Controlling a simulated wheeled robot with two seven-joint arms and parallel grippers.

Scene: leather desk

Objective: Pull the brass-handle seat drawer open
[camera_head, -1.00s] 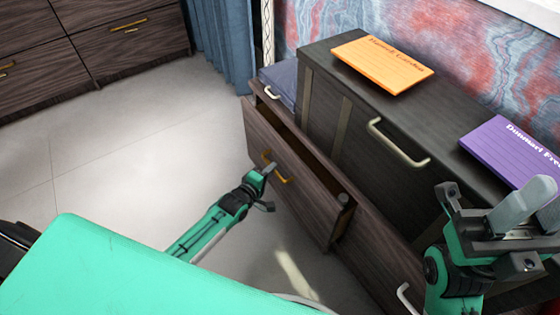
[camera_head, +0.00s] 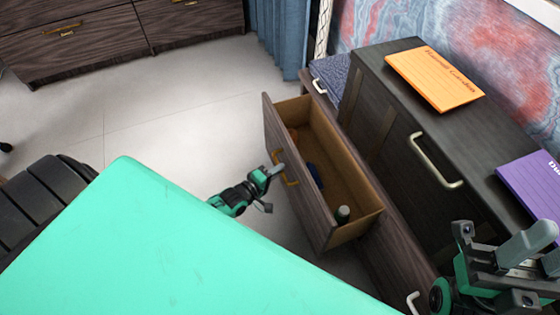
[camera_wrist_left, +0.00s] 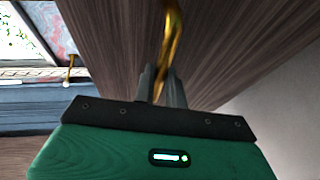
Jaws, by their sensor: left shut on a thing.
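The seat drawer (camera_head: 300,195) has a dark wood front and a brass handle (camera_head: 287,174). It stands well pulled out from the bench, and its tan inside shows. My left gripper (camera_head: 276,174) is at the drawer front, shut on the brass handle. In the left wrist view, the fingers (camera_wrist_left: 161,84) close around the lower part of the gold handle (camera_wrist_left: 172,25), against the wood grain. My right gripper (camera_head: 528,250) hangs at the lower right, away from the drawer; its finger gap is unclear.
A dark cabinet (camera_head: 400,120) with a pale handle bears an orange book (camera_head: 435,78) and a purple book (camera_head: 538,180). Pale floor (camera_head: 180,110) lies clear before the drawer.

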